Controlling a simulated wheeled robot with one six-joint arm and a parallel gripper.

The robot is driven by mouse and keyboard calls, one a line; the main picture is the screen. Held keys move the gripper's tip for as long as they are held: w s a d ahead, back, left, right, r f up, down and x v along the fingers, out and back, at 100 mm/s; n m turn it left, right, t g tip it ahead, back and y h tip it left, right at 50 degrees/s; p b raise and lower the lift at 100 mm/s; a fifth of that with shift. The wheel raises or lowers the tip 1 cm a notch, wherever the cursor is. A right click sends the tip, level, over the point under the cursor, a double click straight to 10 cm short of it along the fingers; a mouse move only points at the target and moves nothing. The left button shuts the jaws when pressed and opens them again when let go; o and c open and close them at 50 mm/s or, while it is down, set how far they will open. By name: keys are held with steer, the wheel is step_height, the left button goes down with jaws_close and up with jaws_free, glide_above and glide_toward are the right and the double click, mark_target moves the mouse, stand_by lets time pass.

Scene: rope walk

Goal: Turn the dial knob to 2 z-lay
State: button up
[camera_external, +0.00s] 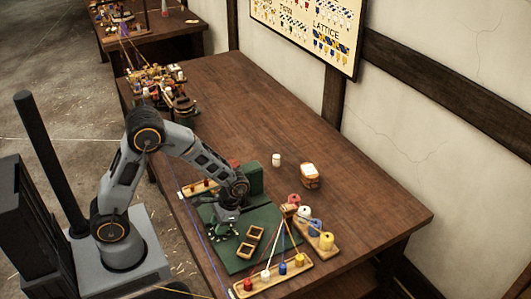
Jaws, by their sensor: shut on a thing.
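My gripper (227,214) points down over the green board (237,262), at the end of my arm. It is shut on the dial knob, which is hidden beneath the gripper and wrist. Small pale marks (221,231) show on the green surface just in front of the gripper, too small to read. I cannot tell which setting the knob points to.
A green block (254,178) stands right behind my wrist. Two small wooden frames (250,242) lie in front. Wooden racks with coloured spools (315,228) and pegs (272,275) with strings stand at the right and front. The table's back right (350,190) is clear.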

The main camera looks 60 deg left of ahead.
steer(key=m+y, duration=0.1)
steer(key=m, duration=0.2)
steer(key=m+t+y, duration=0.1)
steer(key=m, duration=0.1)
steer(key=shift+d+m, duration=0.1)
steer(key=shift+m, duration=0.3)
steer(key=shift+p, duration=0.3)
steer(key=o, duration=0.9)
steer(key=v, duration=1.3)
steer(key=shift+w+d+r, duration=0.15)
steer(key=shift+r, duration=0.2)
